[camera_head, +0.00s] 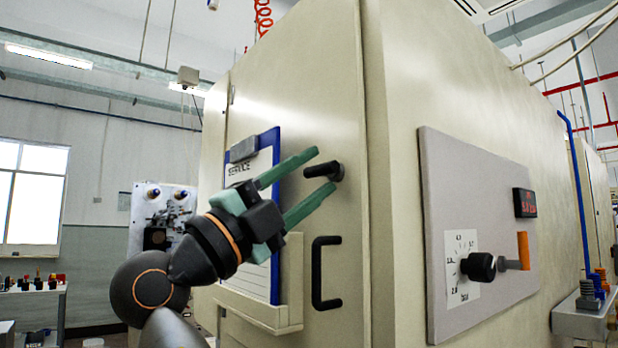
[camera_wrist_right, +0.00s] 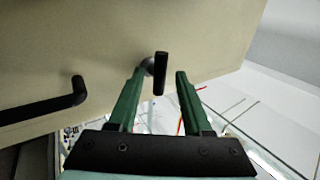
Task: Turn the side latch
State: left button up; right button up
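A black latch (camera_head: 322,171) sits on the cream cabinet door near its right edge, above the door handle. Its short lever lies about level and points left in the head view. My right gripper (camera_head: 327,170) is open, with one green finger above the lever and one below it. In the right wrist view, the latch (camera_wrist_right: 160,73) stands between the two spread fingertips of my right gripper (camera_wrist_right: 161,75). A gap shows on the right finger's side; whether the left finger touches it I cannot tell. My left gripper is not in view.
A black door handle (camera_head: 323,273) is below the latch. A blue clipboard (camera_head: 275,215) in a cream holder (camera_head: 262,312) is left of it, behind my right gripper. The cabinet's side panel carries a black dial knob (camera_head: 478,267) and an orange-ended lever (camera_head: 523,251).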

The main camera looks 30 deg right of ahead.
jog(key=shift+a+f, duration=0.1)
jog(key=b+v, duration=0.1)
jog(key=v, duration=1.1)
jog(key=shift+a, duration=0.15)
